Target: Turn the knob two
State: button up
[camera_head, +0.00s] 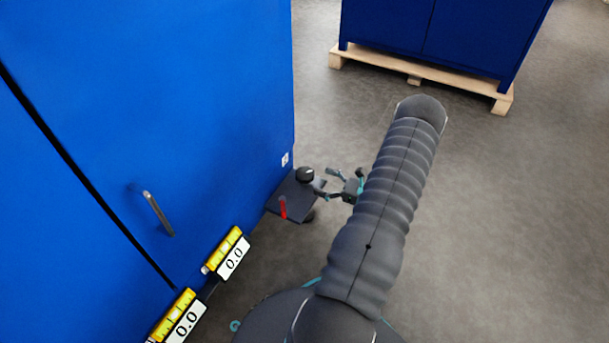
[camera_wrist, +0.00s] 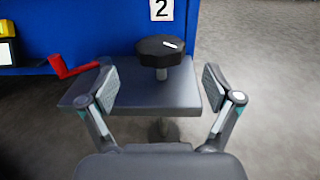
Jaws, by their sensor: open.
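Knob two is a round black knob (camera_wrist: 160,50) with a white mark on top, standing on a short grey stem above a dark shelf, below a white label with the number 2 (camera_wrist: 162,9). In the head view the knob (camera_head: 305,174) sits at the blue cabinet's corner. My gripper (camera_wrist: 158,87) is open and empty, its two fingers spread in front of the knob, one to each side, apart from it. In the head view my gripper (camera_head: 328,183) reaches in from the right, close to the knob.
A red lever (camera_wrist: 72,68) stands left of the knob on the dark shelf (camera_wrist: 175,92). Yellow gauges with displays reading 0.0 (camera_head: 233,258) line the blue cabinet (camera_head: 150,90), which has a door handle (camera_head: 158,213). Another blue cabinet on a pallet (camera_head: 430,72) stands behind. Grey floor is clear at right.

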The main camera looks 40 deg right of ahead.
aim_at(305, 174)
jog(key=x, duration=0.7)
jog(key=c, duration=1.1)
